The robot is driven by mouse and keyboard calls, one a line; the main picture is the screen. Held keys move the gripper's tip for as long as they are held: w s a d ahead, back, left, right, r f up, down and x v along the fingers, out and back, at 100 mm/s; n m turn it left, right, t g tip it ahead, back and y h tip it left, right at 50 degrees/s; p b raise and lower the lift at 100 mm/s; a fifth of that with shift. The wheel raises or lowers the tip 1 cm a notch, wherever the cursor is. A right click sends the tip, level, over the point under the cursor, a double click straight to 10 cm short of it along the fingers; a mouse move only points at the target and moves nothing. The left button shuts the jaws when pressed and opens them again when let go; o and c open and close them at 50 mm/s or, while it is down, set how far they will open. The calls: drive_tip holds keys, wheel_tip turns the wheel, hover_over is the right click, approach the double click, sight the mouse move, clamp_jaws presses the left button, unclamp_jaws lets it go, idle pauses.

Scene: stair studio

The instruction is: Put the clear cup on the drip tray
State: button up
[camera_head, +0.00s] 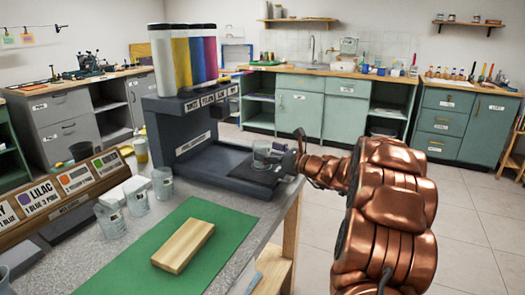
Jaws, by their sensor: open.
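A clear cup (261,151) is at the dark drip tray (236,172) in front of the dispenser. It looks upright on the tray's right part, but its base is partly hard to make out. My gripper (286,160) is open right beside the cup, on its right side; whether a finger still touches the cup is too small to tell. Several other clear cups (163,183) stand on the counter left of the green mat.
The dispenser (185,125) with tall colored tubes (183,60) rises behind the tray. A wooden block (184,245) lies on the green mat (215,222). A slanted label board (65,192) stands at left. The counter's right edge (285,195) is close to the tray.

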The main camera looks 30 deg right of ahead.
drive_tip(key=v, duration=0.9)
drive_tip(key=shift+s, duration=0.2)
